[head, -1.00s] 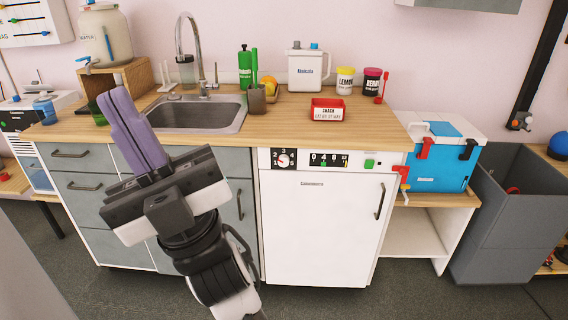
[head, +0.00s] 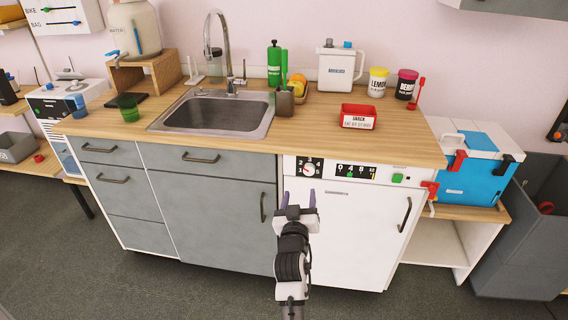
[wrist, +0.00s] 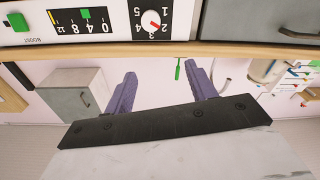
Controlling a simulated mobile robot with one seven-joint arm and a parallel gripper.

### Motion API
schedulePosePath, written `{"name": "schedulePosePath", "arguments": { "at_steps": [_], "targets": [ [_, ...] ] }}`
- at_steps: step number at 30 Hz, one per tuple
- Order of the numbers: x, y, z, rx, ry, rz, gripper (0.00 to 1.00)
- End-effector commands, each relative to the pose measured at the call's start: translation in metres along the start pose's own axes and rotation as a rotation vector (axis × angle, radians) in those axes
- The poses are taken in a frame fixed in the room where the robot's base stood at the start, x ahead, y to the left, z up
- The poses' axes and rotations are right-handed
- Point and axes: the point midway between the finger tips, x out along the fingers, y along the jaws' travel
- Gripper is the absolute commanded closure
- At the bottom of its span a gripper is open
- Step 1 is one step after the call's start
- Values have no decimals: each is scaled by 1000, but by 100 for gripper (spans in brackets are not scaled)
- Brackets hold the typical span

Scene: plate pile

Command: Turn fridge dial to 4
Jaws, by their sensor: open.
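The fridge (head: 350,235) is a white unit under the worktop with a control strip along its top. Its dial (head: 308,169) is a white knob with a red mark on a black panel numbered 1 to 5. The dial also shows upside down in the wrist view (wrist: 151,23); I cannot tell surely which number the red mark points at. My gripper (head: 298,196) has two purple fingers, spread apart and empty. It is in front of the fridge's upper left, below the dial in the head view and not touching it.
Beside the dial are a slider panel (head: 356,171) and a green switch (head: 398,178). The worktop edge (head: 370,153) overhangs just above. A door handle (head: 405,214) is at right, and a blue cooler (head: 470,180) stands farther right. The floor in front is clear.

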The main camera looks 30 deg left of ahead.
Motion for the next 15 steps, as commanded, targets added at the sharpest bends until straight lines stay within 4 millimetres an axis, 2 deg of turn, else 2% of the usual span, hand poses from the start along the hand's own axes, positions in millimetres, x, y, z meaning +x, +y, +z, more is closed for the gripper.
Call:
{"name": "schedulePosePath", "arguments": {
  "at_steps": [1, 4, 8, 15],
  "targets": [
    [-1, 7, 16, -12, -41, 13, 44],
    [1, 14, 31, -23, -76, 26, 44],
    [14, 15, 32, -24, -78, 28, 44],
    [58, 16, 32, -22, -75, 27, 44]
  ]
}}
